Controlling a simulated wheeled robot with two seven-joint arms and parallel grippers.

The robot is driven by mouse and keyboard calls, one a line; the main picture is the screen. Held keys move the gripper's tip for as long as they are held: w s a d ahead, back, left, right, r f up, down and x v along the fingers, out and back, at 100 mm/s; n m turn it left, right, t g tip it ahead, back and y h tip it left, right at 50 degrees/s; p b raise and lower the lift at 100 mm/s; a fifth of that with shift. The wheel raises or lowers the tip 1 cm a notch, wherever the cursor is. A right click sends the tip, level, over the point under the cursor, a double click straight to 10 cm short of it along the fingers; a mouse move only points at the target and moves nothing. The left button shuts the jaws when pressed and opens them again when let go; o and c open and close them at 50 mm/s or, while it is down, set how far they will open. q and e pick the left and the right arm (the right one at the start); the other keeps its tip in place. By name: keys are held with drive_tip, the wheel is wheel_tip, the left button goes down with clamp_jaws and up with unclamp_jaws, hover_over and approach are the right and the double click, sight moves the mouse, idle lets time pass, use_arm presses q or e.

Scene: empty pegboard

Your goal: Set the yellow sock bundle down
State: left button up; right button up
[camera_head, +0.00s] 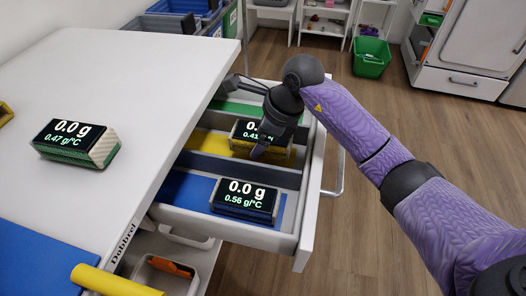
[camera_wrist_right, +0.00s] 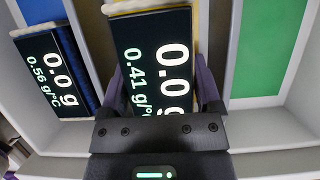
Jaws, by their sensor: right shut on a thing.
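The yellow sock bundle (camera_head: 243,145) looks like a block with a dark display face reading 0.0 g and 0.41 g/°C and a yellow edge. It is in the yellow-floored compartment of the open drawer (camera_head: 300,235). My right gripper (camera_head: 262,150) is shut on it from above, with a finger on each side in the right wrist view (camera_wrist_right: 160,95). The arm hides part of the bundle in the head view. I cannot tell whether the bundle touches the compartment floor. My left gripper is not in view.
The green compartment (camera_head: 241,110) looks empty. A green-sided bundle (camera_head: 77,142) lies on the white tabletop (camera_head: 110,80). A yellow roll (camera_head: 112,282) is at the lower left.

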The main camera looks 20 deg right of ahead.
wheel_tip(320, 180, down, 4)
drive_tip(key=shift+r+b, duration=0.2)
drive_tip(key=shift+b, duration=0.45)
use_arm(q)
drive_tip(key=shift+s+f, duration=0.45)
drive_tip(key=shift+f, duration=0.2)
use_arm(e)
drive_tip(key=shift+r, duration=0.15)
drive_tip(key=o, duration=1.3)
drive_tip(key=shift+c, duration=0.2)
drive_tip(key=shift+r, duration=0.1)
drive_tip(key=p+v, duration=0.5)
drive_tip(key=v, duration=0.6)
drive_tip(key=shift+r, duration=0.25)
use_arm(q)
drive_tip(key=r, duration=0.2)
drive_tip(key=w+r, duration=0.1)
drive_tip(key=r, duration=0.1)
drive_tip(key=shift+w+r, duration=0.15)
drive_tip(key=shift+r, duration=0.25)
use_arm(e)
drive_tip(key=shift+s+d+r, duration=0.1)
drive_tip(key=shift+s+r, duration=0.05)
